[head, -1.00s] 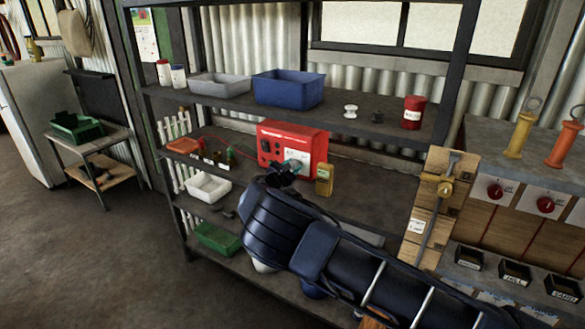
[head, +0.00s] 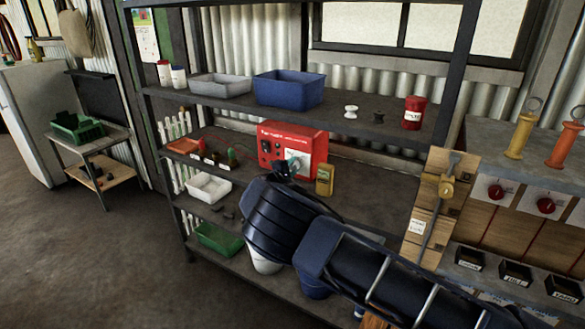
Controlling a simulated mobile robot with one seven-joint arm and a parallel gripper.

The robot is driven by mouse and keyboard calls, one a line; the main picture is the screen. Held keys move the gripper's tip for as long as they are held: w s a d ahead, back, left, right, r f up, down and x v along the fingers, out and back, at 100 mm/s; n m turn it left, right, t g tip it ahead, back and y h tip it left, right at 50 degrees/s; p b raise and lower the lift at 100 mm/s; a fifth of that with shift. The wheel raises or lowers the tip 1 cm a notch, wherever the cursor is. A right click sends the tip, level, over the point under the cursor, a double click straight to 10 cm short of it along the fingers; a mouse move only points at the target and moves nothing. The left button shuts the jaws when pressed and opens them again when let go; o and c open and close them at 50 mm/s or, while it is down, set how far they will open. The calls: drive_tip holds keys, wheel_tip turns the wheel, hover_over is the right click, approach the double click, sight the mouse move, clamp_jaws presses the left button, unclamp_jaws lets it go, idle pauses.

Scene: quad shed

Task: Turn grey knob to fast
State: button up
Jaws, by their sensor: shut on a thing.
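A red box unit (head: 316,146) with lettering along its top stands on the middle shelf. A pale dial plate (head: 304,159) is on the right of its front, and small dark fittings are on the left. My gripper (head: 291,165) is at this plate, shut on the grey knob. The fingers and wrist hide the knob, so its pointer and the fast mark cannot be read.
A yellow handheld device (head: 325,180) stands just right of the red unit, close to my wrist. Small bottles (head: 232,155) and an orange item (head: 184,146) are to the left. A blue bin (head: 287,90) sits on the shelf above. The middle shelf is clear farther right.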

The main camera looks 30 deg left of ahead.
drive_tip(key=shift+m, duration=1.1)
drive_tip(key=o, duration=1)
drive_tip(key=shift+s, duration=0.1)
drive_tip(key=s, duration=1)
drive_tip(key=shift+s+r, duration=0.1)
drive_tip(key=shift+s, duration=0.3)
